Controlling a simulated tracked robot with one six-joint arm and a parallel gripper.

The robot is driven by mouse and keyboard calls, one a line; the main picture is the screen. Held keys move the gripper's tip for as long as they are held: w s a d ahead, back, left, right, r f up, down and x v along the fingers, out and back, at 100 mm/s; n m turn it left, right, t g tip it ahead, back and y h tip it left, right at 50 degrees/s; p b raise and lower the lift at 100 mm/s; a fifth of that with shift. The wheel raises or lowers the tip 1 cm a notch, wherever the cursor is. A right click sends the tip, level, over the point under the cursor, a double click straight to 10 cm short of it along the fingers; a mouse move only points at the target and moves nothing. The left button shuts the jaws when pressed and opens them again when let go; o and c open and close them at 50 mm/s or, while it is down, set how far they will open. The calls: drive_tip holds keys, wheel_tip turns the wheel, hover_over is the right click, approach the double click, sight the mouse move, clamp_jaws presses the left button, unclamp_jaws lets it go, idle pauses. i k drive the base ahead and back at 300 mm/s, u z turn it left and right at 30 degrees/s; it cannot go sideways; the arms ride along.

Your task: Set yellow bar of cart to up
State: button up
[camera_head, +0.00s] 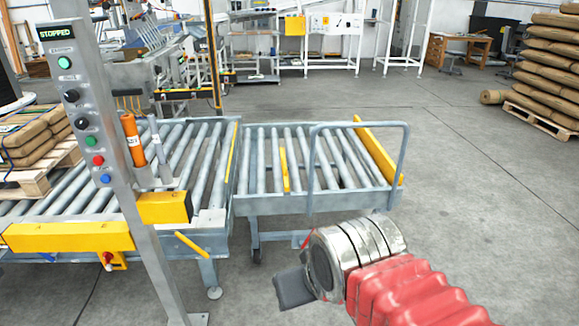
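The cart (240,212) is a grey roller frame on legs with casters, butted against the right end of a larger roller conveyor. A long yellow bar (375,152) runs along its far right end. A short yellow bar (285,170) lies among its rollers near the middle. I cannot tell from this view whether either bar is up or down. A grey tube handle (403,150) arches over the cart's right part. My gripper (292,288) is in front of the cart, low at the bottom middle, apart from both bars. Its dark end shows, but the fingers are not clear.
A control post (110,150) reading "STOPPED" stands at left, with buttons and an orange cylinder (133,140). A yellow lever (192,244) sticks out below the conveyor (205,215). Stacked sacks (545,65) stand on a pallet at right. The floor right of the cart is clear.

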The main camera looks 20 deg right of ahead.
sight(281, 150)
drive_tip(key=k, duration=0.6)
drive_tip(key=z, duration=0.5)
drive_tip(key=i, duration=2.3)
drive_tip(key=u, duration=0.7)
drive_tip(key=i, duration=0.7)
drive_tip(key=u, duration=0.45)
